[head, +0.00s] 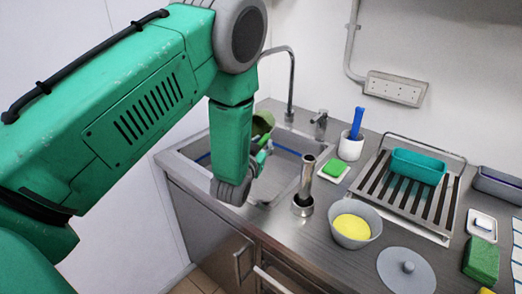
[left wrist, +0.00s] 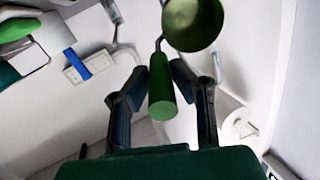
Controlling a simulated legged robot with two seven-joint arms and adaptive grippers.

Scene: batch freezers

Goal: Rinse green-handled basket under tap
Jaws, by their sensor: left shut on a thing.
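The green-handled basket (head: 263,122) is over the sink (head: 285,165) in the head view, partly hidden by my left arm. In the left wrist view its round olive bowl (left wrist: 192,24) is at the top and its green handle (left wrist: 162,98) lies between my fingers. My left gripper (left wrist: 162,82) is shut on the handle. In the head view the left gripper (head: 262,158) is mostly behind my arm. The tap (head: 291,75) curves up behind the sink, close to the basket. Its spout end is hidden by my arm, and I see no water. My right gripper is not in view.
A metal cylinder (head: 307,180) stands at the sink's right edge. A grey bowl with yellow contents (head: 337,233), a grey lid (head: 406,276), a slatted rack (head: 383,190) with a teal tub (head: 418,167), and a green sponge (head: 481,260) occupy the counter to the right.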

